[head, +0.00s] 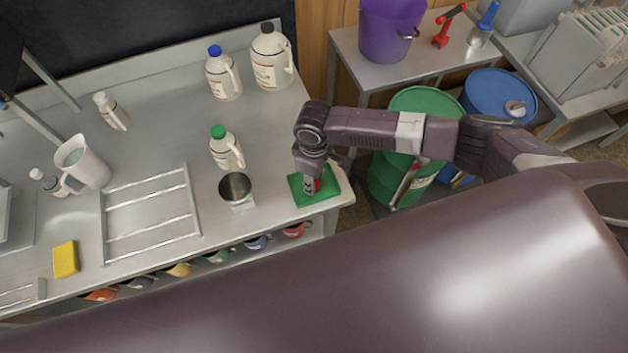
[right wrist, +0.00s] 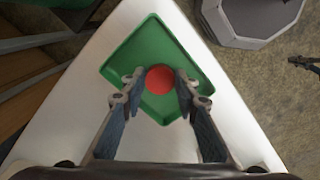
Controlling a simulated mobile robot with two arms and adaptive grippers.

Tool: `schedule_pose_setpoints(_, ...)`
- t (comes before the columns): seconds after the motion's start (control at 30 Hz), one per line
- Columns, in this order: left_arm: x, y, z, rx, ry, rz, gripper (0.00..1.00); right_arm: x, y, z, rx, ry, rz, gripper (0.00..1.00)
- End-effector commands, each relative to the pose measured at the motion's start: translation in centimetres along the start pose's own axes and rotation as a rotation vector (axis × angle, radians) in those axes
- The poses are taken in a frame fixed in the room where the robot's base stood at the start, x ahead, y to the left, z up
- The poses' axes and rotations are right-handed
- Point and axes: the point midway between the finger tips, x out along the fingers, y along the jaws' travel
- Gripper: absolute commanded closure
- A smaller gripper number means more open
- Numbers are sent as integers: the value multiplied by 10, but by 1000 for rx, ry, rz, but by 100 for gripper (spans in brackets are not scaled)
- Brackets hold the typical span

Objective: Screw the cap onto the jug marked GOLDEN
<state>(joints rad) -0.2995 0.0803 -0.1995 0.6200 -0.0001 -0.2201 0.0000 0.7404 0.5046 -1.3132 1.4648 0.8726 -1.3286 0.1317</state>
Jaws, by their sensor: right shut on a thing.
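My right gripper (head: 311,188) points down at the green tray (head: 328,200) on the counter's right corner. In the right wrist view its fingers (right wrist: 158,84) are shut on a round red cap (right wrist: 160,80), at the tray (right wrist: 150,30). Whether the cap touches the tray is unclear. Other jugs have a green cap (head: 224,150), a blue cap (head: 222,78) and a black cap (head: 271,60). No label is readable as GOLDEN. My left gripper is out of view.
A wire rack (head: 150,212), a white pitcher (head: 84,162) and a yellow sponge (head: 65,259) are further left. Green (head: 425,103) and blue (head: 499,92) drums stand beyond the counter. The counter's middle is mostly clear.

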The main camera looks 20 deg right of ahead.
Motion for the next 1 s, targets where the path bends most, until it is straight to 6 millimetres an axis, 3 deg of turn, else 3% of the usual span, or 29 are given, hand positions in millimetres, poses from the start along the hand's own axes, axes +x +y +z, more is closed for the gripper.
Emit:
schedule_pose_setpoints(0.17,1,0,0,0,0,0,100,-18,1,-2,-1,4,1,79)
schedule_pose_setpoints(0.27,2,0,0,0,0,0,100,-39,1,-2,-1,6,2,79)
schedule_pose_setpoints(0.7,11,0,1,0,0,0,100,-160,1,-1,-1,5,3,79)
schedule_pose_setpoints(1.0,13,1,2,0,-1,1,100,-196,0,0,0,2,1,79)
